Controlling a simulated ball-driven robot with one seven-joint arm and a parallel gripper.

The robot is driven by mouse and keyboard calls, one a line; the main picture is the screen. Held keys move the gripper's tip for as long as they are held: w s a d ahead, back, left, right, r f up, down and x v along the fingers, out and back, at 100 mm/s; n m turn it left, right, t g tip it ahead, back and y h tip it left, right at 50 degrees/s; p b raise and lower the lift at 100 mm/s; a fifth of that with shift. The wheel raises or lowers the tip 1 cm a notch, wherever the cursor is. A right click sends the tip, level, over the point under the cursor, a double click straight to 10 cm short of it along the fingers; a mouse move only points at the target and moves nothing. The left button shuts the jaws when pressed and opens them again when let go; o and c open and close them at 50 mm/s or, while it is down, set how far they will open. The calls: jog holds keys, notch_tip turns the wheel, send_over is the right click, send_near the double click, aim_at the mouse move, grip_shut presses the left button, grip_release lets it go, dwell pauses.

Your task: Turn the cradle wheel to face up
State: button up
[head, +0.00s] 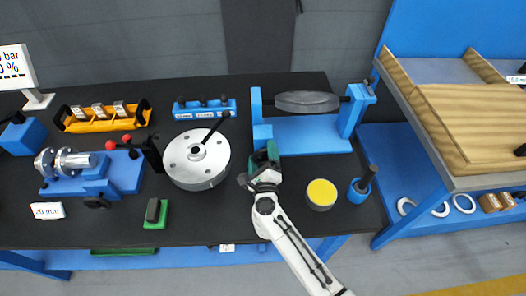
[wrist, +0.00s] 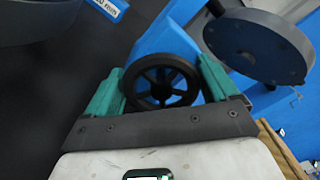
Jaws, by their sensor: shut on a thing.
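The blue cradle (head: 310,139) stands at the back right of the black bench and holds a grey disc (head: 307,101) between two posts. The disc looks like a thin ellipse in the head view; in the wrist view its face (wrist: 262,45) shows bolt holes at the upper right. A black spoked wheel (wrist: 161,74) at the cradle's front left sits between the green fingers of my gripper (wrist: 160,76). My gripper is shut on the wheel rim from both sides. In the head view my gripper (head: 262,160) hides the wheel.
A round grey flanged shell (head: 185,172) with a black handle stands left of my gripper. A yellow-topped pot (head: 321,194) and a blue holder (head: 359,191) stand to the right. A blue rack (head: 205,109) lies behind the shell. Bare bench lies between the shell and the green block (head: 157,214).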

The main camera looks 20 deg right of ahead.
jog(key=n+p, duration=0.2)
jog(key=n, duration=0.2)
jog(key=shift+a+f+n, duration=0.1)
jog(key=shift+f+n, duration=0.05)
jog(key=shift+n, duration=0.25)
dwell(0.4)
jog(key=o, duration=0.8)
jog(key=v, duration=1)
jog(key=shift+s+a, duration=0.15)
jog(key=shift+s, duration=0.25)
